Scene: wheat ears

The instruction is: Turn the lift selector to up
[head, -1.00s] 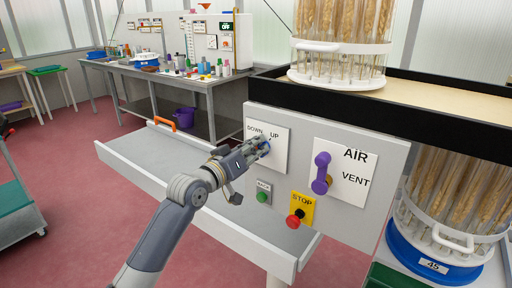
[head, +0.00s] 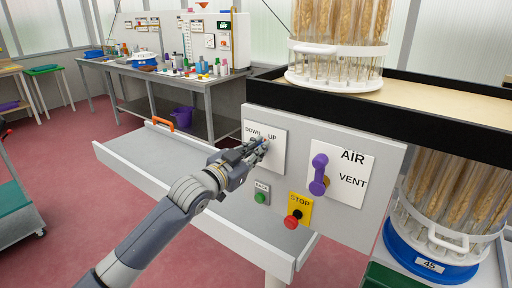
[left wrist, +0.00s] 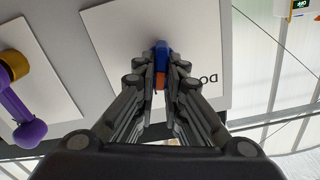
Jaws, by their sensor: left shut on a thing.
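The lift selector is a small knob on a white plate (head: 278,162) marked DOWN and UP, on the grey front panel. My left gripper (head: 262,145) is at the plate and hides most of the knob in the head view. In the left wrist view the fingers (left wrist: 163,75) are shut on the selector knob (left wrist: 161,48), which shows blue and orange between the fingertips. Part of the DOWN lettering shows right of the fingers there. Which way the knob points cannot be told. My right gripper is not in view.
A grey tray (head: 150,160) extends left. Wheat-ear carousels (head: 338,65) stand at the right.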

